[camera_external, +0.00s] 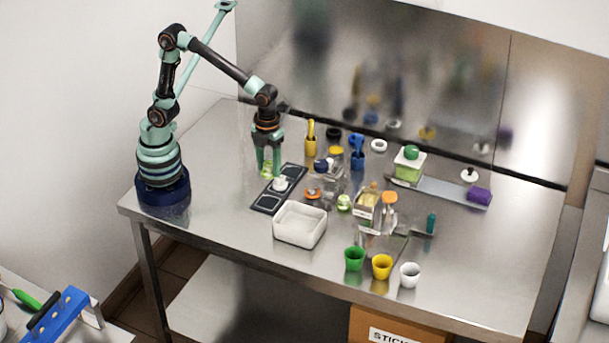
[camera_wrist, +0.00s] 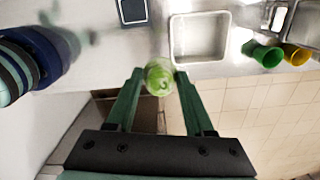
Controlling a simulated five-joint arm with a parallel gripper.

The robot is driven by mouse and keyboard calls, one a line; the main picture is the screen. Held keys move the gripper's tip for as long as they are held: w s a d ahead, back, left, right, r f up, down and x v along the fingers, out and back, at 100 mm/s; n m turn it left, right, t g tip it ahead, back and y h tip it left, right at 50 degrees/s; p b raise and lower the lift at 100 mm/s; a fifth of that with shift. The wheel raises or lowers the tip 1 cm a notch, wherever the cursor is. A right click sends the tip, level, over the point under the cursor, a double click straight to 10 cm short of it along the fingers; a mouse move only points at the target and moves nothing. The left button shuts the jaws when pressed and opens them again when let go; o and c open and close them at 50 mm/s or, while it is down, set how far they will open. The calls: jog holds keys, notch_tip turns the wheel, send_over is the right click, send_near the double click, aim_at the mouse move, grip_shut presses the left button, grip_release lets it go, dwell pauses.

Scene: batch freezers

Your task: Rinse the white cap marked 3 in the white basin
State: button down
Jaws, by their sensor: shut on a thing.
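My gripper (camera_external: 268,165) is shut on a light green round cap (camera_external: 267,172), above the table just behind the dark strip. In the wrist view the green cap (camera_wrist: 159,81) sits between my fingertips (camera_wrist: 159,76), with a mark on top that looks like a 3. The white basin (camera_external: 300,225) stands on the table to the front right of my gripper; in the wrist view the basin (camera_wrist: 198,38) looks empty. A white round cap-like piece (camera_external: 281,184) is on the dark strip; I cannot read any mark on it.
The dark strip (camera_external: 265,207) with square pads lies beside the basin. Small green (camera_external: 354,259), yellow (camera_external: 382,267) and white (camera_external: 410,275) cups stand near the front edge. Bottles and caps crowd the table right of the strip. A steel wall (camera_external: 430,90) backs the table.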

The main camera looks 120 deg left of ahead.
jog(key=w+f, duration=0.7)
jog(key=w, duration=0.2)
jog(key=shift+s+a+f, duration=0.1)
jog(key=shift+a+f, duration=0.1)
jog(key=shift+f, duration=2.45)
jog(key=shift+s+a+f, duration=0.1)
jog(key=shift+a+f, duration=0.1)
jog(key=shift+f, duration=2.4)
notch_tip(320, 180, up, 8)
dwell(0.6)
jog(key=shift+r, duration=2.05)
